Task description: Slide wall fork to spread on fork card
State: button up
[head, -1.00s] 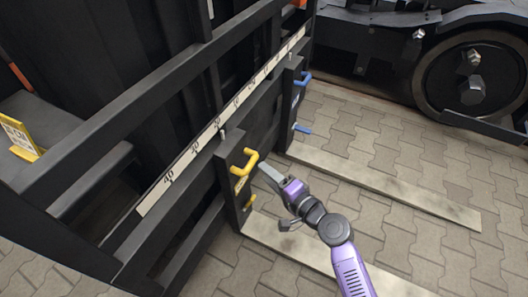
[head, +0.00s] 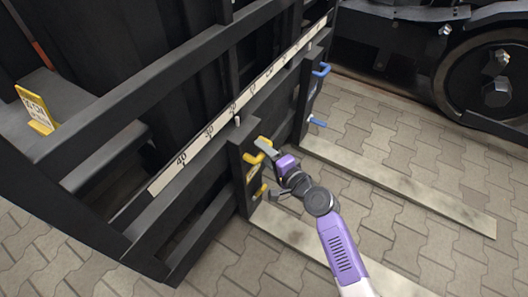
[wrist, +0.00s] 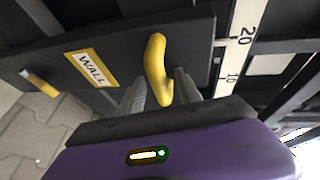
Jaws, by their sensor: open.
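The wall fork has a black upright (head: 243,180) with yellow handles and a pale tine (head: 310,243) on the paving. In the wrist view its plate carries a yellow WALL label (wrist: 91,69). My gripper (head: 266,148) is at the upper yellow handle (head: 252,158). In the wrist view my open fingers (wrist: 163,90) stand on either side of that handle (wrist: 156,68); contact is unclear. The numbered white scale (head: 215,125) runs along the carriage, and the wall fork stands near its 20 mark. The yellow fork card (head: 36,110) stands at the left; its figure is too small to read.
A second fork upright (head: 311,90) with blue handles stands farther along the carriage, its pale tine (head: 400,188) lying on the paving. A black rail (head: 130,100) crosses above the scale. A wheel (head: 497,90) is at the back right. Paving at the lower right is open.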

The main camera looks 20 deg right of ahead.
grip_shut()
dwell(1.3)
